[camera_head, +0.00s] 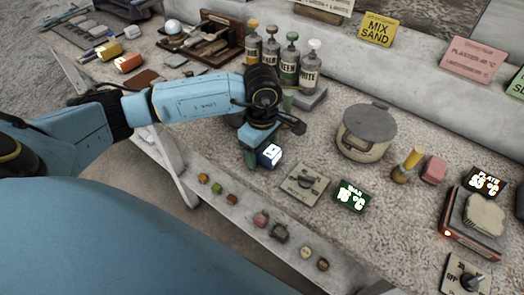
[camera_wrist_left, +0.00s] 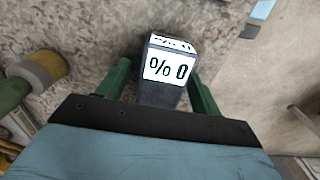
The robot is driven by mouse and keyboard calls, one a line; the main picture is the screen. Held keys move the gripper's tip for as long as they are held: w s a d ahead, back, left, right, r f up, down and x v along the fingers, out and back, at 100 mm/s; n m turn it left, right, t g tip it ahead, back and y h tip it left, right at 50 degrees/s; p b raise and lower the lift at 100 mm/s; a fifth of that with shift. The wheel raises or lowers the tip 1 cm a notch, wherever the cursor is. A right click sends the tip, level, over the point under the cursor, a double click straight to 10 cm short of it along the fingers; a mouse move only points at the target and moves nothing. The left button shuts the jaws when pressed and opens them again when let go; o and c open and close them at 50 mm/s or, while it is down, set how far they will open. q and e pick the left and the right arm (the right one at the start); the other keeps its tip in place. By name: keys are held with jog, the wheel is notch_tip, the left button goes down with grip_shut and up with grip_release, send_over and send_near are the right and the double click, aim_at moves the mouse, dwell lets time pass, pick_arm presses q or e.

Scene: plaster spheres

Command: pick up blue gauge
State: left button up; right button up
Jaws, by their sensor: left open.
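The blue gauge (camera_head: 270,155) is a small dark blue block with a white lit display, on the speckled worktop near its front edge. In the left wrist view the gauge (camera_wrist_left: 163,92) shows its white face reading "% 0". My left gripper (camera_head: 258,156) is over it, pointing down. In the left wrist view the green fingers of my left gripper (camera_wrist_left: 157,80) are apart, one on each side of the gauge. A gap shows at the left finger; the right finger looks very close to the gauge, and I cannot tell if it touches. My right gripper is not in view.
Bottles (camera_head: 290,62) stand behind my left gripper. A knob panel (camera_head: 305,184), a green display (camera_head: 352,197) and a lidded pot (camera_head: 366,140) are to the right. A lower shelf (camera_head: 240,212) with several small coloured pieces runs below the worktop's front edge.

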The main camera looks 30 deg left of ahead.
pick_arm(q)
jog(key=c, duration=1.3)
jog(key=shift+o, duration=0.2)
jog(key=shift+r, duration=0.1)
notch_tip(320, 180, up, 10)
jog(key=shift+r+p, duration=0.2)
jog(key=shift+p, duration=0.5)
